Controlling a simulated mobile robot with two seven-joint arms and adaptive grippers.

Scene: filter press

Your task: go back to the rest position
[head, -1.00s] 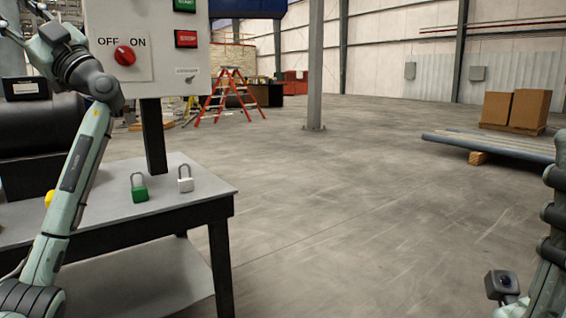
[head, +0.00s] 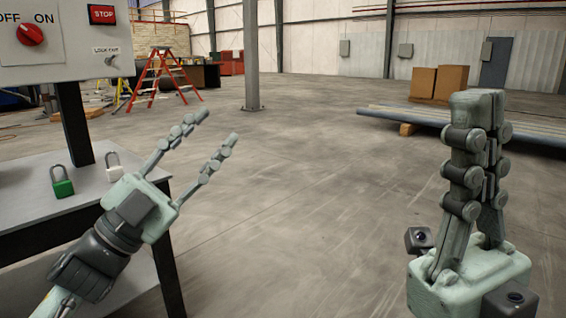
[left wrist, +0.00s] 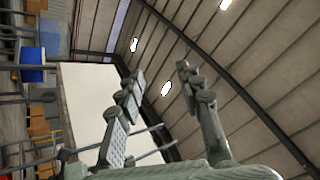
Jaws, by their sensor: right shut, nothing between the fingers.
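My left gripper (head: 218,130) is open and empty. In the head view it points up and to the right, in front of the table's right edge and clear of it. Its two spread fingers also show in the left wrist view (left wrist: 158,75), with nothing between them and the roof behind. My right gripper (head: 478,105) stands upright at the right of the head view. Its fingers are together and hold nothing.
A table (head: 90,215) at the left bears a green padlock (head: 62,187) and a white padlock (head: 114,172). Above it is a control panel (head: 70,50) with a red knob (head: 30,33). A red stepladder (head: 165,75) stands behind. Open floor (head: 310,180) lies in the middle.

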